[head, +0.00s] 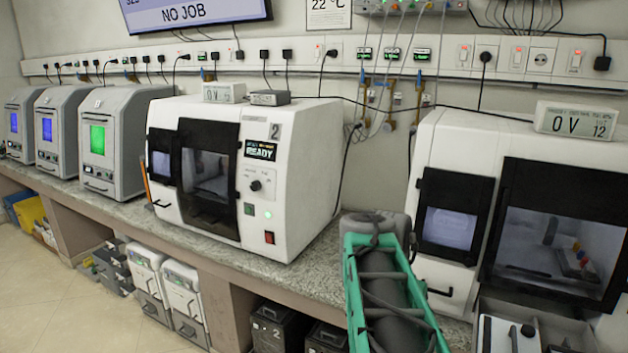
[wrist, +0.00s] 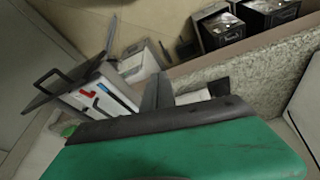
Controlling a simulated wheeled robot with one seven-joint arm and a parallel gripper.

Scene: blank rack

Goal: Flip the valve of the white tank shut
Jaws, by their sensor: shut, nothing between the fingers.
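In the wrist view my gripper (wrist: 158,85) is shut and empty. Its dark fingers stand close together beyond the dark edge of my green housing. In the head view my green and grey arm hangs in front of the bench, and I cannot make out the fingers there. Two white tank-like containers (head: 148,272) (head: 184,298) stand on the floor under the bench, left of my arm. I cannot tell which is the white tank. A white container (wrist: 140,64) also shows beyond my fingers in the wrist view, apart from them. No valve can be made out clearly.
A stone-topped bench (head: 215,235) runs along the wall with white machines (head: 305,190) (head: 440,150) on it. Dark bins (head: 272,328) sit below. A white box with red and blue marks (wrist: 105,100) is left of my fingers. The tiled floor (head: 45,300) at left is clear.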

